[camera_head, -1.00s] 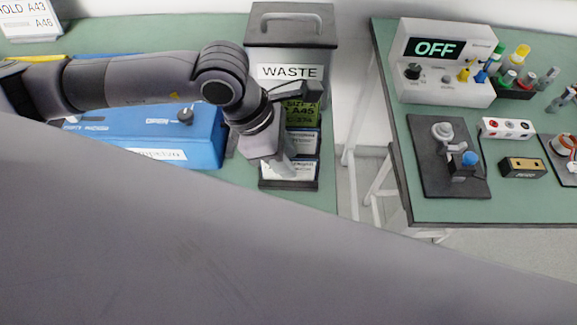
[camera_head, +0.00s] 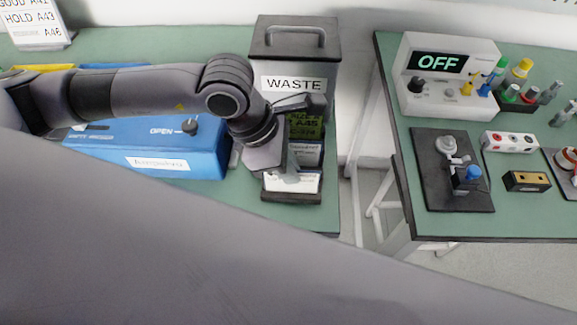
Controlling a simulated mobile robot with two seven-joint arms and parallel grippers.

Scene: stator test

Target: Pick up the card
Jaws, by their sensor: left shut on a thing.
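A black card holder (camera_head: 291,196) stands on the left table in front of the waste bin. It bears a white card (camera_head: 300,184) with small print at its front, and another white-labelled card (camera_head: 308,150) shows behind. My left gripper (camera_head: 290,172) comes in from the left, points down at the front of the holder and is shut on a card there. Its fingers hide part of the cards, so the card's exact edge in the grip is hard to see. My right gripper is not in view.
The grey waste bin (camera_head: 292,55) stands right behind the holder. A blue box (camera_head: 170,160) with a knob is left of it. A gap separates this table from the right table (camera_head: 455,226), which bears several devices. My own grey link fills the foreground.

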